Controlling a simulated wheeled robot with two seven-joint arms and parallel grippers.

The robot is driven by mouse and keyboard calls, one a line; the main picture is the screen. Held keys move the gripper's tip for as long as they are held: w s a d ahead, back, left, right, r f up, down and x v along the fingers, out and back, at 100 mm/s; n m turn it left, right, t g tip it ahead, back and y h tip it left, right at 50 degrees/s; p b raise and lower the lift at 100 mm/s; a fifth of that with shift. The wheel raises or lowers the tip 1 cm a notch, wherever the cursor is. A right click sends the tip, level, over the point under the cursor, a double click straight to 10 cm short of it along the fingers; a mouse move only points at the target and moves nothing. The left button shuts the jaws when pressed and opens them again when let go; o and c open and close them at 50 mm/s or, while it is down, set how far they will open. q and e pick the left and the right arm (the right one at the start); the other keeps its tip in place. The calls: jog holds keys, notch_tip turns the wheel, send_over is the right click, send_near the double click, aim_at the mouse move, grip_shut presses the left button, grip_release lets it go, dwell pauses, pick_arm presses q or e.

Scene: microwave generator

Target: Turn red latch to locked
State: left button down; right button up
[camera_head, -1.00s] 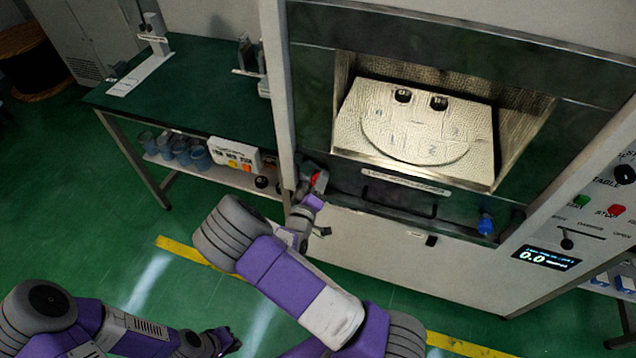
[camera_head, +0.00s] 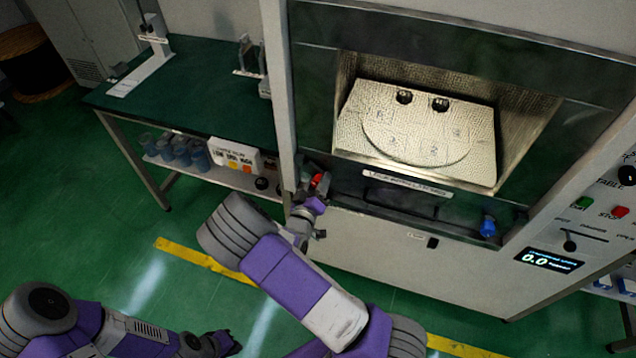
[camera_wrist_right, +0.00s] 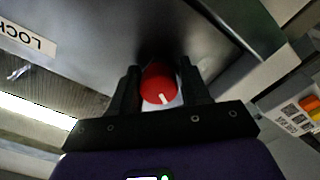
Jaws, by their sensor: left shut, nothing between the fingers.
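The red latch (camera_wrist_right: 158,84) is a round red knob with a white mark line, seen in the right wrist view; the line points down and slightly right there. In the head view the red latch (camera_head: 317,181) shows at the lower left corner of the oven opening. My right gripper (camera_wrist_right: 160,80) has one finger on each side of the knob, close against it, with no clear gap. In the head view my right gripper (camera_head: 314,197) partly covers the latch. My left gripper (camera_head: 228,342) is shut and empty, low over the floor, far from the latch.
A label starting "LOCK" (camera_wrist_right: 27,38) is on the panel in the right wrist view. The oven chamber (camera_head: 415,130) stands open with a turntable inside. A blue knob (camera_head: 488,227) is at its lower right. A green bench (camera_head: 205,95) stands left.

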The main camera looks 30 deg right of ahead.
jog(key=o, duration=0.3)
jog(key=shift+s+d, duration=0.15)
jog(key=shift+o, duration=0.2)
jog(key=shift+s+a, duration=0.2)
jog(key=shift+a, duration=0.2)
jog(key=p+v, duration=0.1)
jog(key=v, duration=0.5)
jog(key=shift+s+a, duration=0.25)
jog(key=shift+a, duration=0.05)
